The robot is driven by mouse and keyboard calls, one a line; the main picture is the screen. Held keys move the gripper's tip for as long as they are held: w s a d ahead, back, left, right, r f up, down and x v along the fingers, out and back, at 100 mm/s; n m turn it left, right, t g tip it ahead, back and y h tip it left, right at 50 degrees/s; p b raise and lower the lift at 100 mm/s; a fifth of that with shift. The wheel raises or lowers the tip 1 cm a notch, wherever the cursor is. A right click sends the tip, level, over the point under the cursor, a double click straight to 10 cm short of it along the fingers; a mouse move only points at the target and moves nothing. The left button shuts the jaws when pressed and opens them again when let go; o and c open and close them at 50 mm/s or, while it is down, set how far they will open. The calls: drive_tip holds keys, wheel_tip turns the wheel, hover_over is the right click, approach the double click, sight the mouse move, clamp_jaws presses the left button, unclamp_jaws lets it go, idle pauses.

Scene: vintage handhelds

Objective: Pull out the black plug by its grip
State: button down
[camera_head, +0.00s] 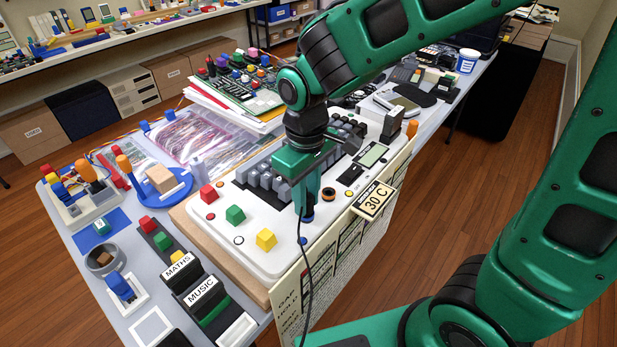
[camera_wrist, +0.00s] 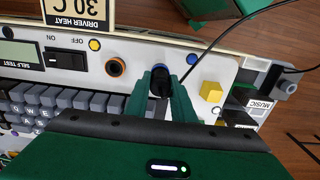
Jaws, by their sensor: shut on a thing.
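My gripper (camera_head: 305,207) is shut on the black plug, with one green finger on each side of it. In the wrist view the plug (camera_wrist: 160,80) shows dark between the fingertips (camera_wrist: 161,88), at a blue-ringed spot on the white panel of the keyboard machine (camera_head: 220,224). In the head view the fingers cover most of the plug, and a bit of blue shows just below them. A thin black cable (camera_head: 307,262) runs down from the plug over the panel's front edge. I cannot tell how deep the plug sits.
An orange-ringed socket (camera_wrist: 115,67) lies beside the plug. A yellow cube button (camera_head: 266,239) and a green one (camera_head: 235,214) stand on the panel to the left. A "30 C" sign (camera_head: 373,200) stands at the front edge. Grey keys (camera_head: 268,180) lie behind.

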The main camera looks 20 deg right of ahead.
drive_tip(key=shift+r, duration=0.65)
idle(0.3)
drive_tip(key=shift+r, duration=2.25)
